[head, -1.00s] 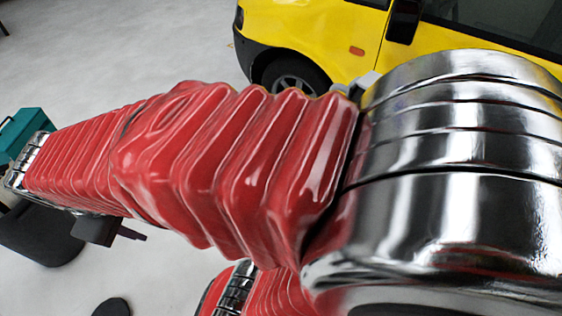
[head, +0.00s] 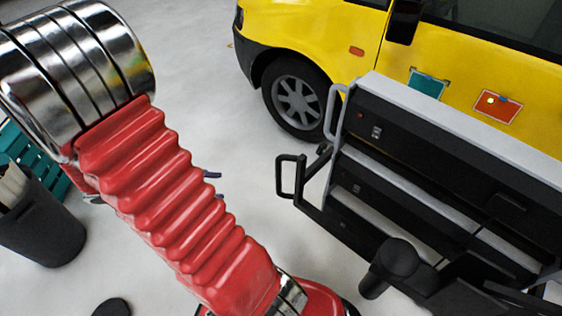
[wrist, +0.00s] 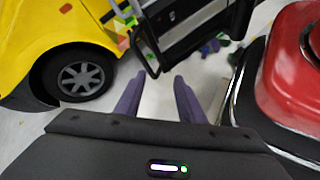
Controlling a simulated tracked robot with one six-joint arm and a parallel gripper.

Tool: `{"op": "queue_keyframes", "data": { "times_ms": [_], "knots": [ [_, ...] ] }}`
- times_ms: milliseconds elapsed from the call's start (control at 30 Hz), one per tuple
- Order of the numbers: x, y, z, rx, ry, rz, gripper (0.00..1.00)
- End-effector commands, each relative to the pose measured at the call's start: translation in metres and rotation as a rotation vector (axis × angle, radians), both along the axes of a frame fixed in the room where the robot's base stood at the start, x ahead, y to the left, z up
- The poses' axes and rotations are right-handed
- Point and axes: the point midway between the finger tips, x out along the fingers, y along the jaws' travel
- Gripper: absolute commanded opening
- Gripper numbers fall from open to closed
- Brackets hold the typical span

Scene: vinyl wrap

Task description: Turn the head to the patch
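Two patches lie on the side of the yellow van (head: 452,52) in the head view. One is a teal patch (head: 427,84); the other is an orange-red patch (head: 497,107) with a small bright spot and a bit of blue at its top edge. Both are in the upper right, just above the trolley's top edge. My gripper (wrist: 158,80) shows two purple fingers held apart with nothing between them. In the head view its fingers are mostly hidden behind my red arm, well left of the patches.
A black trolley (head: 440,133) with a grey top edge and handles stands in front of the van. A dark bin (head: 40,228) and a teal crate (head: 35,160) stand at left. The wrist view shows a multicoloured piece (wrist: 122,28) by the trolley frame.

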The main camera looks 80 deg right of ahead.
Motion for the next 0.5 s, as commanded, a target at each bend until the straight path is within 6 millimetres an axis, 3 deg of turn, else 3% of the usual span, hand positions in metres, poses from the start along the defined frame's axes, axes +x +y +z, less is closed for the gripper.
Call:
{"op": "queue_keyframes", "data": {
  "times_ms": [500],
  "knots": [
    [-0.030,-0.074,-0.060,-0.067,0.418,0.115,0.36]
  ]
}}
